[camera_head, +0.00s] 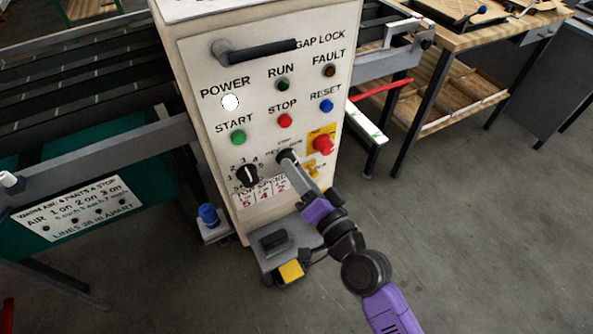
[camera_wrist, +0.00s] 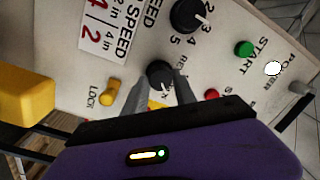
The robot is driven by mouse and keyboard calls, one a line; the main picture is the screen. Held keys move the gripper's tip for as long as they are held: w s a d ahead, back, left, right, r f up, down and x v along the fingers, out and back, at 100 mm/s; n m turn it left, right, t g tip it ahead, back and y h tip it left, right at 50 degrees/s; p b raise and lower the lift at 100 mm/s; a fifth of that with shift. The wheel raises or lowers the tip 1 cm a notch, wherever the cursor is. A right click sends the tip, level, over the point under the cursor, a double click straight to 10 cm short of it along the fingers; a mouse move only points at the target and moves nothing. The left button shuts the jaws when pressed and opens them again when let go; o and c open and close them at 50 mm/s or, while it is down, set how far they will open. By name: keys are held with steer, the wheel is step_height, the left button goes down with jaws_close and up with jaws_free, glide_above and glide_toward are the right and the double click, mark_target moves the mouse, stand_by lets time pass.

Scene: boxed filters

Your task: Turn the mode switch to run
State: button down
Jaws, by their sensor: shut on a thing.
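The mode switch (camera_wrist: 159,73) is a black rotary knob on the cream control panel (camera_head: 205,75), with labels around it that are partly hidden by my gripper. In the head view the switch (camera_head: 286,153) sits below the red stop button, right of the numbered speed knob. My gripper (camera_wrist: 164,92) reaches up to the panel from below, its two grey fingers on either side of the switch and shut on it. The gripper also shows in the head view (camera_head: 292,163). The knob's exact pointing is hard to read.
Near the switch are the speed knob (camera_head: 246,174), the red stop button (camera_head: 285,120), a red emergency button on yellow (camera_head: 323,144) and a yellow lock knob (camera_wrist: 109,92). A lit white power lamp (camera_head: 230,102) is at upper left. A wooden workbench (camera_head: 470,40) stands behind right.

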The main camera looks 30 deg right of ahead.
steer(key=shift+m, duration=0.3)
steer(key=c, duration=1)
jaws_free()
steer(key=s+b, duration=0.1)
steer(key=s, duration=0.3)
steer(key=s+b, duration=0.2)
steer(key=s, duration=0.1)
steer(key=shift+s+d+f, duration=0.15)
steer(key=shift+s, duration=0.25)
